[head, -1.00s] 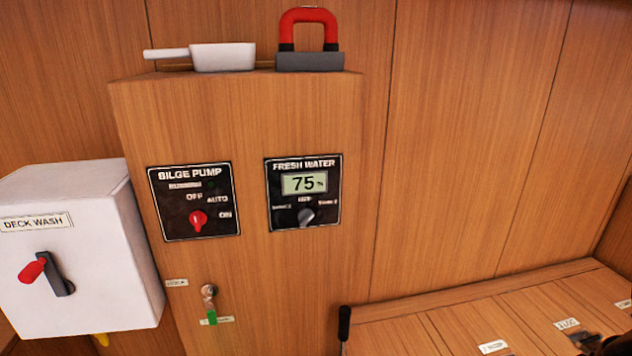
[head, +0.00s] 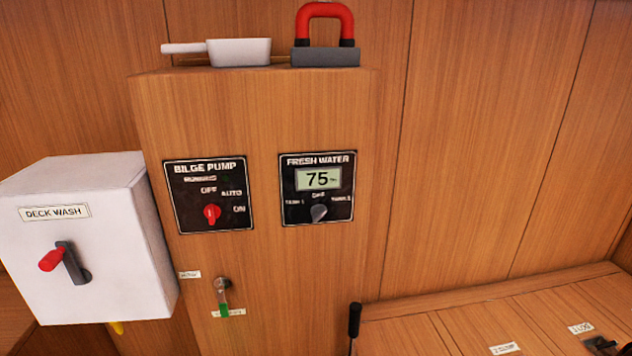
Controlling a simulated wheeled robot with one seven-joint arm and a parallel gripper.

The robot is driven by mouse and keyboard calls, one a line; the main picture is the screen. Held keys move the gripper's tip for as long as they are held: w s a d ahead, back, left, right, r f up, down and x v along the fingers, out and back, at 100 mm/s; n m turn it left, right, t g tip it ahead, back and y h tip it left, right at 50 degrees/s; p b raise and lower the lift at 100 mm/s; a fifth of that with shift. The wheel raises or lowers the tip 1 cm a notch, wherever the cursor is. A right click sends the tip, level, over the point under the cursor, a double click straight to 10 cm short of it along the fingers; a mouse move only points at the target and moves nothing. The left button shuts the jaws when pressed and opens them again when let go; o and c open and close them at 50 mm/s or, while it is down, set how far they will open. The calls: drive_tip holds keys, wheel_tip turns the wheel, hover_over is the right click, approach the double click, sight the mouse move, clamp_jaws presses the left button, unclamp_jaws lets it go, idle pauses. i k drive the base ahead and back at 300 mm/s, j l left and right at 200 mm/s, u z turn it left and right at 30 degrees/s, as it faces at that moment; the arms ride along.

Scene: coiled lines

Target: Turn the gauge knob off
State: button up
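The gauge is a black FRESH WATER panel (head: 288,190) on the front of the wooden cabinet. Its lit display (head: 318,179) reads 75. The grey gauge knob (head: 319,213) sits below the display, under a small OFF label, with a tank label on each side. The knob looks tilted to the upper right, toward the right-hand tank label rather than straight up at OFF. Nothing touches the knob. My gripper is not in view.
Left of the gauge is a BILGE PUMP panel (head: 180,215) with a red knob (head: 212,214). A white DECK WASH box (head: 120,270) juts out at left. A keyed lock (head: 222,285) sits below. A scoop (head: 240,52) and red-handled block (head: 325,57) stand on top. A black handle (head: 355,320) rises below right.

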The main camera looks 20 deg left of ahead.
sight(318, 211)
drive_tip(key=k+j+u, duration=0.1)
drive_tip(key=j+u, duration=0.9)
drive_tip(key=j, duration=0.25)
